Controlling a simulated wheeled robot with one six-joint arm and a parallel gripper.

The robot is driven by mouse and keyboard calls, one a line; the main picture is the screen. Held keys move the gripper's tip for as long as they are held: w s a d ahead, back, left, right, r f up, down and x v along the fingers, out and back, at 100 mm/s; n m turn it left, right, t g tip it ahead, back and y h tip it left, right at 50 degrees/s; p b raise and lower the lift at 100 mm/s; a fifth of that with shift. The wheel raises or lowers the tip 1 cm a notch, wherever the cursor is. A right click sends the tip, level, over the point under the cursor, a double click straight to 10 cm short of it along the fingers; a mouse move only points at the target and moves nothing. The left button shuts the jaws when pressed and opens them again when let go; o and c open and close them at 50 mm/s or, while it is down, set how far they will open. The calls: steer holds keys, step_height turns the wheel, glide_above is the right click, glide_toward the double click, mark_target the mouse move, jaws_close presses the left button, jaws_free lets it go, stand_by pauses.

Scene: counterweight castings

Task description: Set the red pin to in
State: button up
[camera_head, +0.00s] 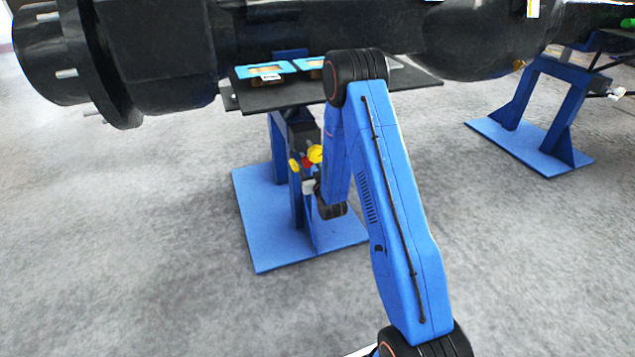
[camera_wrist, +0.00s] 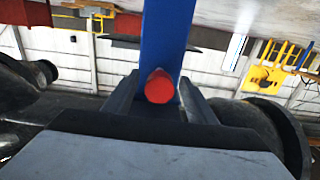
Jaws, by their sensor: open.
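The red pin (camera_wrist: 159,86) shows its round end in the wrist view, in front of a blue upright (camera_wrist: 168,35). My gripper (camera_wrist: 160,98) is open, with one dark finger on each side of the pin. The pin appears between the fingers. I cannot tell whether they touch it or how far in the pin sits. In the head view a small red part (camera_head: 307,163) shows on the blue stand (camera_head: 258,205), beside yellow knobs (camera_head: 315,153). My arm partly hides this area, and my fingertips are hard to make out there.
A large black casting (camera_head: 165,45) spans above the stand. A dark shelf (camera_head: 285,97) with blue-edged labels juts out over the red part. A second blue stand (camera_head: 530,145) is at the right. Grey floor in front is clear.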

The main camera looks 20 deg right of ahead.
steer(key=s, duration=1.3)
